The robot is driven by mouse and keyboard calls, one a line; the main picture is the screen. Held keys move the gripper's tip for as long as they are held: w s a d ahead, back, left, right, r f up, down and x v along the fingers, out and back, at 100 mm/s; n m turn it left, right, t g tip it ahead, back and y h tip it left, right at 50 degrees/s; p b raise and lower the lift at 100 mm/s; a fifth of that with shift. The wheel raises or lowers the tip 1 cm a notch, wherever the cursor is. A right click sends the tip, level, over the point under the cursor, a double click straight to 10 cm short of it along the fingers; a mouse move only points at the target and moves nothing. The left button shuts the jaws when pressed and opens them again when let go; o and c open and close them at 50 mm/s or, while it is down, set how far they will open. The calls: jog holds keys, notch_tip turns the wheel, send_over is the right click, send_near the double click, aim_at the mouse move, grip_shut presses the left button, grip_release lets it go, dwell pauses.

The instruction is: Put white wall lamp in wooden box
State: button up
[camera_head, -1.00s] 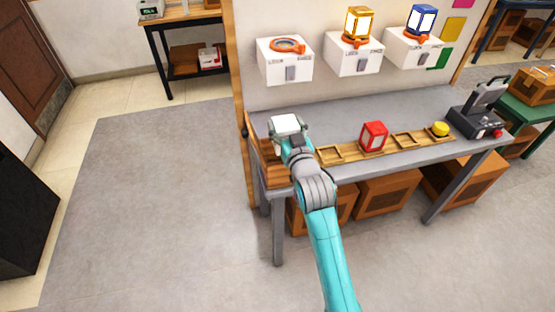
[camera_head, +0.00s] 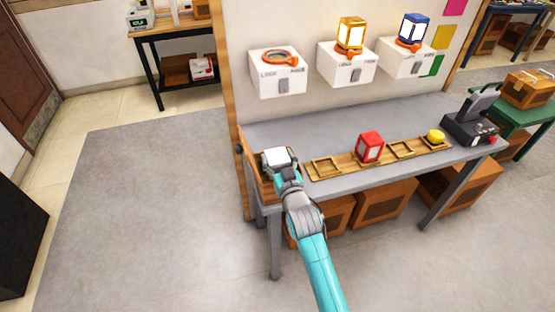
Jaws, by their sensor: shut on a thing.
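The white lamp (camera_head: 277,156) is a small pale block at the left end of the grey workbench (camera_head: 345,125). My gripper (camera_head: 279,162) is shut on it, with dark fingers on both sides. The lamp is at or just above the wooden box (camera_head: 264,188), whose brown wall shows at the bench's left end. My gripper and the lamp hide most of the box's inside. I cannot tell whether the lamp touches the box.
A wooden tray (camera_head: 326,168) with square slots holds a red lamp (camera_head: 369,147) and a yellow button (camera_head: 436,136). Yellow (camera_head: 351,36) and blue (camera_head: 414,31) lamps sit on white wall mounts. The left mount (camera_head: 278,75) has an empty orange ring.

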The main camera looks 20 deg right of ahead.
jog(key=shift+f, duration=0.2)
jog(key=shift+f, duration=0.4)
jog(key=shift+f, duration=0.4)
jog(key=o, duration=1.3)
jog(key=shift+s+f, duration=0.15)
jog(key=shift+f, duration=0.1)
jog(key=shift+o, duration=0.2)
jog(key=shift+r, duration=0.65)
jog(key=s, duration=1.1)
jog(key=shift+s+r, duration=0.35)
jog(key=shift+s, duration=0.05)
